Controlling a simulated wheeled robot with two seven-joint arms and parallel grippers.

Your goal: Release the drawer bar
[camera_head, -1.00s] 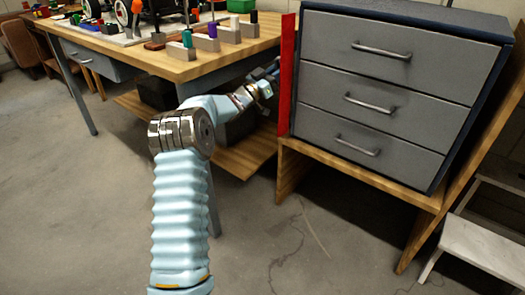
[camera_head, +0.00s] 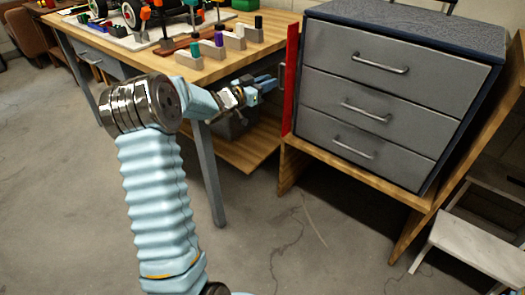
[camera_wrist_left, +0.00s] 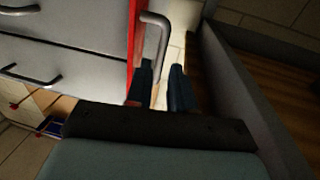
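The red drawer bar (camera_head: 291,80) stands upright along the left edge of the grey drawer cabinet (camera_head: 385,140). A metal handle (camera_head: 282,76) sticks out from the bar's left side. My left gripper (camera_head: 272,83) is just left of this handle, with its fingers apart and pointing toward it. In the left wrist view, the red bar (camera_wrist_left: 135,45) and its bent handle (camera_wrist_left: 163,35) show ahead of the two dark fingers (camera_wrist_left: 161,78). The handle's lower end lines up with the gap between them; I cannot tell whether it touches either finger. My right gripper is out of view.
The cabinet rests on a wooden stand (camera_head: 400,194). A workbench (camera_head: 215,66) with a car model and several small blocks is behind my left arm. A white step stool (camera_head: 480,248) is at the lower right. The floor in front is clear.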

